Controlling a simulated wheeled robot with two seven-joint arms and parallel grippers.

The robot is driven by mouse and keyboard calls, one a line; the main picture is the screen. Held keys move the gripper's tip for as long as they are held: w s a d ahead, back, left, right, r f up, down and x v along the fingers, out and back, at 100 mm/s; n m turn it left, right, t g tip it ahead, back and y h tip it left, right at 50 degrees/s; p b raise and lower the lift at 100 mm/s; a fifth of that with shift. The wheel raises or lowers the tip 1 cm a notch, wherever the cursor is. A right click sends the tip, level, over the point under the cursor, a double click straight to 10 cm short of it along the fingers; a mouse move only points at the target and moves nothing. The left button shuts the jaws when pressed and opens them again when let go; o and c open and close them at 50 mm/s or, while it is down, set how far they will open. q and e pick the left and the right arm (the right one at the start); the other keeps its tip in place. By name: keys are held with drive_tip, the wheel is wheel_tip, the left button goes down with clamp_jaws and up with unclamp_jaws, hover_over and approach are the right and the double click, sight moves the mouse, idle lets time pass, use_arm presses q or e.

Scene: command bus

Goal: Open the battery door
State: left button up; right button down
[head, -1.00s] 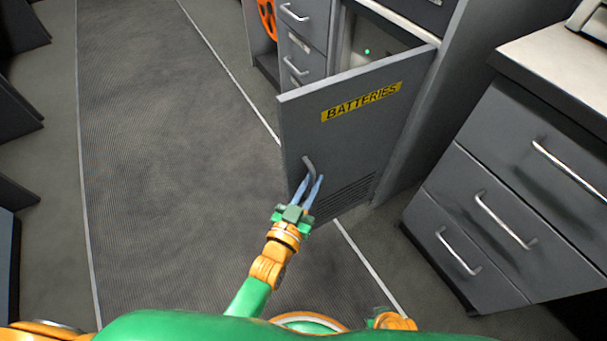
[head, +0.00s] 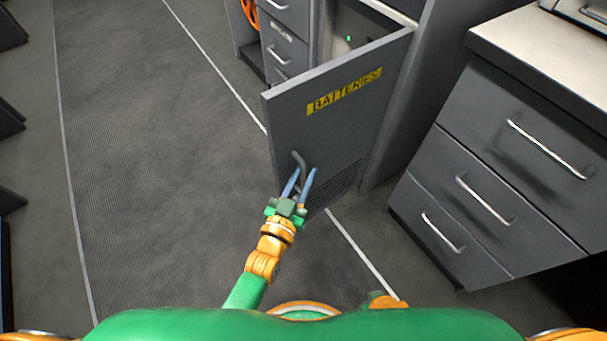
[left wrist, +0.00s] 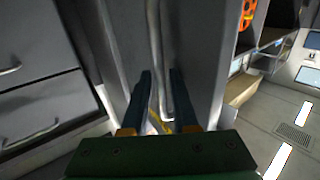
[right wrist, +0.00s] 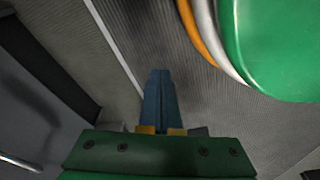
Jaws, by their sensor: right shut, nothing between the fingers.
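The grey battery door (head: 320,130) with the yellow BATTERIES label (head: 344,91) stands swung well out from its cabinet in the head view. Its bent metal handle (head: 299,160) is near the lower free edge. My left gripper (head: 302,176) is at the handle with its fingers apart. In the left wrist view the handle (left wrist: 155,50) runs down between the two open fingers (left wrist: 160,82), with a gap beside it. My right gripper (right wrist: 159,75) shows in the right wrist view, its fingers together and empty over the floor.
The cabinet interior with a small green light (head: 349,39) shows behind the door. A drawer unit (head: 490,160) with a pale top stands close on the right. Small drawers (head: 284,45) are left of the cabinet. The floor mat (head: 160,150) on the left is clear.

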use_arm(q)
drive_tip(key=shift+s, duration=0.1)
